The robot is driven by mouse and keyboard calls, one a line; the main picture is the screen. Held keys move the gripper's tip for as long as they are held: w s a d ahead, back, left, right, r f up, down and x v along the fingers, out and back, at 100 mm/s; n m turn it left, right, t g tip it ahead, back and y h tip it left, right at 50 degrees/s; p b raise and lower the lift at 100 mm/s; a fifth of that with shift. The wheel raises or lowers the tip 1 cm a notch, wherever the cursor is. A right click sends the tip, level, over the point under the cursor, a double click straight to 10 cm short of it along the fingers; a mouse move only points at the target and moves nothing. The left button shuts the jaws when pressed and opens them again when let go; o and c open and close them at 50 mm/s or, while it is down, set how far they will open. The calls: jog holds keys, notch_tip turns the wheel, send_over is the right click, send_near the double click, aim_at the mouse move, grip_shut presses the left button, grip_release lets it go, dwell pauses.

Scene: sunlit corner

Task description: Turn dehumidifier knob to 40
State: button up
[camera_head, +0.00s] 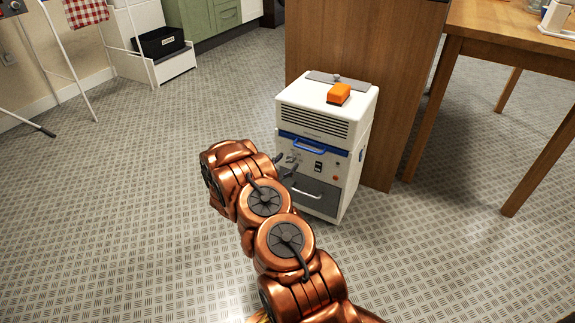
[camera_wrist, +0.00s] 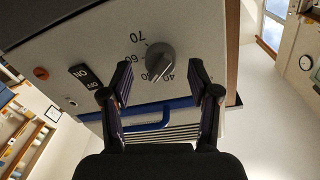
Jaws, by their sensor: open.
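The white dehumidifier (camera_head: 327,112) stands upright on the floor against a wooden panel. A mark between 60 and 40 is partly covered by the knob, whose pointed end lies near there; the exact setting is hard to read. My gripper (camera_wrist: 161,80) is open, its two fingers apart on either side of the knob, with no clear contact. In the head view my gripper (camera_head: 284,165) is at the front panel and the knob is hard to make out.
A blue handle (camera_head: 303,145) is on the dehumidifier's front, and an orange object (camera_head: 339,94) lies on its top. A wooden table (camera_head: 500,30) stands at right.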

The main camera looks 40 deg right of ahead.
jog(key=shift+w+d, duration=0.15)
jog(key=shift+d, duration=0.5)
jog(key=c, duration=1.2)
